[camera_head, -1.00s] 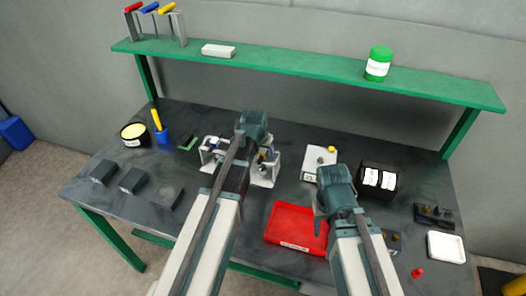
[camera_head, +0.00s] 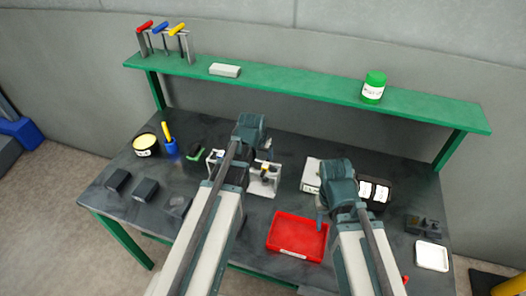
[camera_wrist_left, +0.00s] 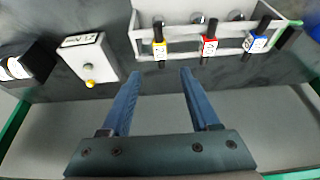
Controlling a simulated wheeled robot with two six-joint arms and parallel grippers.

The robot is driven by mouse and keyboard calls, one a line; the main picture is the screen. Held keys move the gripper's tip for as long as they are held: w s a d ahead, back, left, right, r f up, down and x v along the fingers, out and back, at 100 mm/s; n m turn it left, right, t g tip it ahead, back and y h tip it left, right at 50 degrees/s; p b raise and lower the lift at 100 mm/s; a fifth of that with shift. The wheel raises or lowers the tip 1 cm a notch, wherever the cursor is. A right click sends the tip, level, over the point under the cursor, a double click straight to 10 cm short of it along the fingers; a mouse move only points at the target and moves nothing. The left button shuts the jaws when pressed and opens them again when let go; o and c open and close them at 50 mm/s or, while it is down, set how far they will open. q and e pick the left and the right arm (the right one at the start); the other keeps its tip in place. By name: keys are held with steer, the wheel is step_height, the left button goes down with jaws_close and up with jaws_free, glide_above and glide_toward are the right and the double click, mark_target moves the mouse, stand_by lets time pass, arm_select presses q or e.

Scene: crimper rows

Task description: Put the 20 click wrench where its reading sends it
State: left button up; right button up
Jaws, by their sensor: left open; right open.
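Several click wrenches stand in a white rack (camera_head: 265,178), half hidden behind my left gripper. The left wrist view shows three dark handles with a yellow-banded tag (camera_wrist_left: 159,48), a red-banded tag (camera_wrist_left: 209,46) and a blue-banded tag (camera_wrist_left: 255,42). Their numbers are too small to read surely. My left gripper (camera_wrist_left: 158,72) is open and empty, its fingertips close to the yellow-banded and red-banded handles, apparently apart from them. A white tester box (camera_wrist_left: 91,58) with a yellow knob stands beside the rack. My right gripper (camera_head: 322,218) is open and empty above the bench by the red tray (camera_head: 297,252).
A black holder (camera_head: 381,205) with two white labels sits behind my right gripper. A white dish (camera_head: 432,256) lies at right. Dark blocks (camera_head: 146,190), a yellow-topped tin (camera_head: 145,145) and a blue cup (camera_head: 171,150) stand at left. A green shelf (camera_head: 300,92) spans the back.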

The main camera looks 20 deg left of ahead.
arm_select(q)
steer(key=s+d+m+g, duration=0.1)
steer(key=s+d+g, duration=0.1)
steer(key=s+d, duration=0.4)
steer(key=s+d+f+m+g+y, duration=0.1)
steer(key=s+d+m+g, duration=0.1)
steer(key=s+d, duration=0.5)
steer(key=s, duration=0.6)
steer(key=shift+s+d+f+g, duration=0.2)
steer(key=shift+s+f+g, duration=0.1)
steer(key=shift+g, duration=0.1)
step_height(320, 180, down, 8)
steer(key=b, duration=0.8)
steer(key=shift+d, duration=0.1)
